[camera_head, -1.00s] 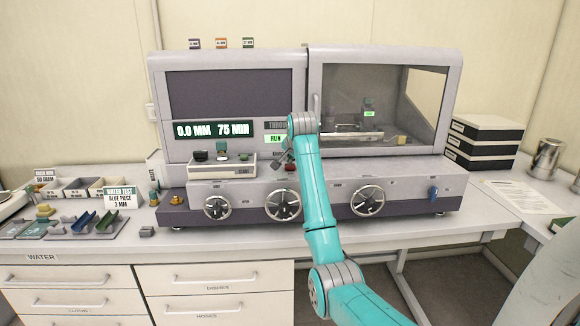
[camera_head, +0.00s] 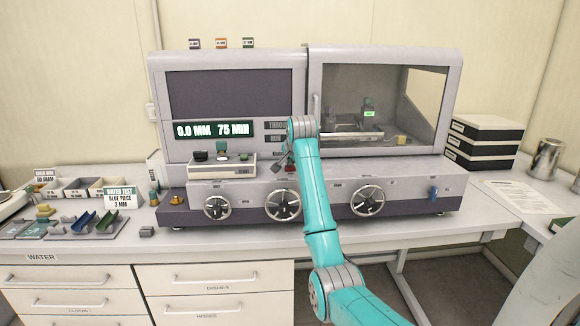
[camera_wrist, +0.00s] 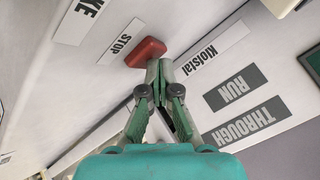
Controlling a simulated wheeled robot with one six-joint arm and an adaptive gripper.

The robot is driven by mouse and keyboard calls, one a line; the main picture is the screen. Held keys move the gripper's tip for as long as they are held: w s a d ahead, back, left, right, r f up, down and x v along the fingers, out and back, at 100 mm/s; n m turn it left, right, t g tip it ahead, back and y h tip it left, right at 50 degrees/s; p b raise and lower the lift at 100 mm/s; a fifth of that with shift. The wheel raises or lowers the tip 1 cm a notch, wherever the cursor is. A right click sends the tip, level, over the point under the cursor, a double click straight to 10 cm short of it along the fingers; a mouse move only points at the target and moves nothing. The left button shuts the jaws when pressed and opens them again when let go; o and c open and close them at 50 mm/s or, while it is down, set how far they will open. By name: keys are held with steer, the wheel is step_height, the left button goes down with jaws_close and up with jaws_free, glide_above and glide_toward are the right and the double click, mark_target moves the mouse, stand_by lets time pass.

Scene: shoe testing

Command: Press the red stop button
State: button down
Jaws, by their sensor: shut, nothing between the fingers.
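The red stop button (camera_wrist: 143,53) is a small red block beside a label reading STOP (camera_wrist: 121,43) in the wrist view. In the head view the button (camera_head: 290,168) shows as a small dark red spot on the machine's front ledge. My gripper (camera_wrist: 160,70) is shut and empty, its fingertips right at the button's edge and covering a corner of it. They appear to touch it, but I cannot tell how far it is pushed in. In the head view my gripper is partly hidden by my arm. The RUN panel (camera_wrist: 236,90) is dark.
The grey testing machine (camera_head: 232,62) has a display (camera_head: 212,130) reading 0.0 MM 75 MIN. Handwheels, including one at centre (camera_head: 283,205), stick out below the ledge. The right counter has free room.

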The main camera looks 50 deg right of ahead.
steer(key=shift+r, duration=0.95)
steer(key=shift+r, duration=0.1)
steer(key=shift+r, duration=2.4)
